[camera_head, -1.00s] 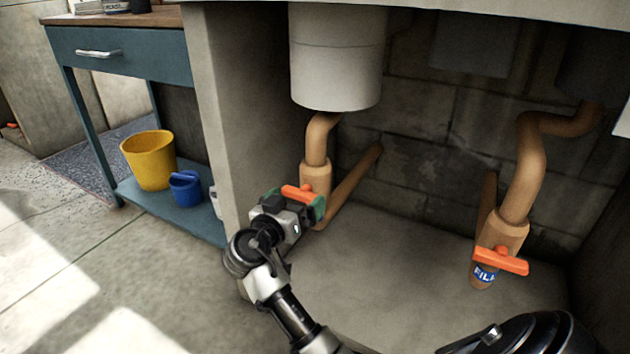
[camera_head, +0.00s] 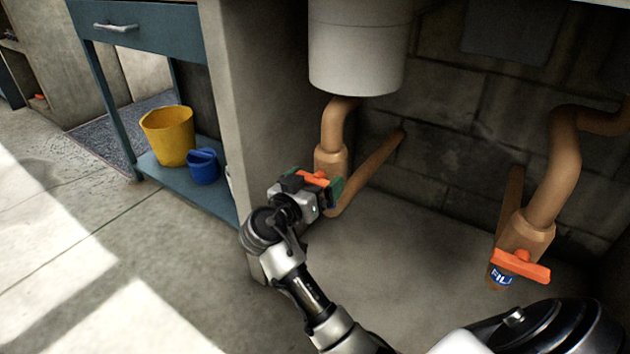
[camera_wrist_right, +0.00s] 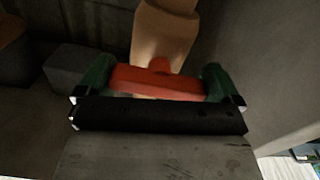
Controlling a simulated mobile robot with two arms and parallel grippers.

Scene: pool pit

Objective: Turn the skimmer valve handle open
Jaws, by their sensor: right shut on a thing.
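An orange-red valve handle (camera_head: 315,178) sits on the tan pipe (camera_head: 331,160) below the white cylinder, inside the concrete recess. My right gripper (camera_head: 322,184) is at this handle, with its green fingers on either side of it. In the right wrist view the handle (camera_wrist_right: 158,82) lies crosswise between the two green fingertips (camera_wrist_right: 160,85), and the gripper is shut on it. Any label on this valve is hidden. A second orange handle (camera_head: 521,266) is on the right pipe, above a blue label reading "FILL" (camera_head: 501,276). My left gripper is not in view.
A white cylinder (camera_head: 358,50) hangs above the gripped valve. A concrete wall (camera_head: 262,110) stands close on the left of my gripper. Beyond it a blue table holds a yellow bucket (camera_head: 167,135) and a blue pail (camera_head: 203,166). The recess floor (camera_head: 420,235) between the pipes is clear.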

